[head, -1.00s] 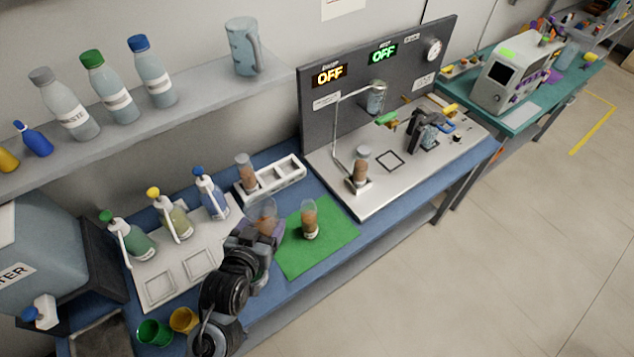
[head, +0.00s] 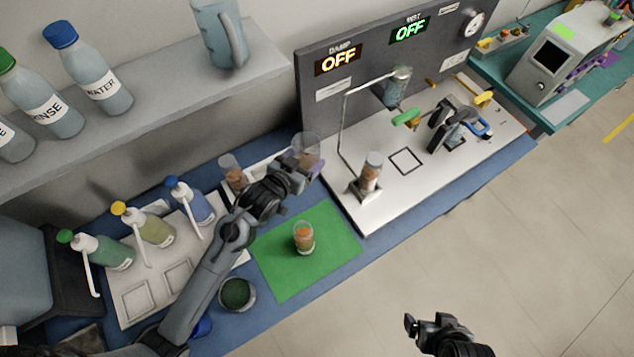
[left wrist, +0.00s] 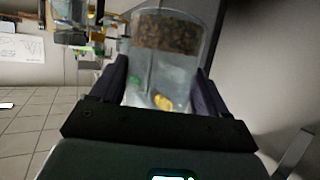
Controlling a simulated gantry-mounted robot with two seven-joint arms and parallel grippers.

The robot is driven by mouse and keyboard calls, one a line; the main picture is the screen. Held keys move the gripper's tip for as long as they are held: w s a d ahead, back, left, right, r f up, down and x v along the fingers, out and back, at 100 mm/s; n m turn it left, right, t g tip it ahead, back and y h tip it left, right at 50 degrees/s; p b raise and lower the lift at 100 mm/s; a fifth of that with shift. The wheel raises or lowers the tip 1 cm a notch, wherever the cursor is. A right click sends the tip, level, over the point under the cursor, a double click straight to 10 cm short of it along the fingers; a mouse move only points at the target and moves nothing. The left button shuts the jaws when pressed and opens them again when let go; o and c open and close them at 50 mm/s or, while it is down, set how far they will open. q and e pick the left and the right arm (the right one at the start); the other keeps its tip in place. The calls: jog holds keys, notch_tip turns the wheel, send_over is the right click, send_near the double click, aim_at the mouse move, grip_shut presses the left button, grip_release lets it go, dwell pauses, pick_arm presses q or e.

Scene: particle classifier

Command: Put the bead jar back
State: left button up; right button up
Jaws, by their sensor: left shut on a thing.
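My left gripper (head: 303,165) is shut on a clear jar (head: 306,146). In the left wrist view the jar (left wrist: 172,40) stands between the two dark fingers, with a band of brown beads inside. In the head view the jar is by the right end of the white rack (head: 262,165), which my arm partly hides; I cannot tell whether it touches the rack. Another jar (head: 232,174) with brown content stands at the rack's left end. My right gripper (head: 425,322) hangs empty over the floor at the bottom; its jaw opening is unclear.
A jar of orange-brown grains (head: 303,238) stands on the green mat (head: 330,262). Another jar (head: 371,172) stands on the white apparatus base (head: 400,195). Pump bottles (head: 150,226) and a dark-green-filled cup (head: 237,293) are near my left arm. The mat's right side is clear.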

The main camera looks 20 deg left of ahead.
pick_arm(q)
jog(key=shift+m+h, duration=0.5)
jog(key=shift+h, duration=0.1)
jog(key=shift+w+d+f+b, duration=0.1)
jog(key=shift+w+f+b, duration=0.5)
jog(key=shift+f, duration=2.45)
jog(key=shift+w+d+f+b, duration=0.1)
jog(key=shift+f+b, duration=0.9)
jog(key=shift+f, duration=2.1)
jog(key=shift+w+d+f+b, duration=0.1)
jog(key=shift+w+f+b, duration=0.5)
jog(key=shift+f, duration=2.45)
jog(key=shift+s, duration=0.25)
pick_arm(e)
notch_tip(320, 180, down, 6)
jog(key=shift+s, duration=0.2)
jog(key=shift+f, duration=0.15)
pick_arm(q)
jog(key=shift+f+b, duration=0.2)
jog(key=shift+b, duration=0.1)
jog(key=o, duration=1.3)
jog(key=shift+r, duration=0.1)
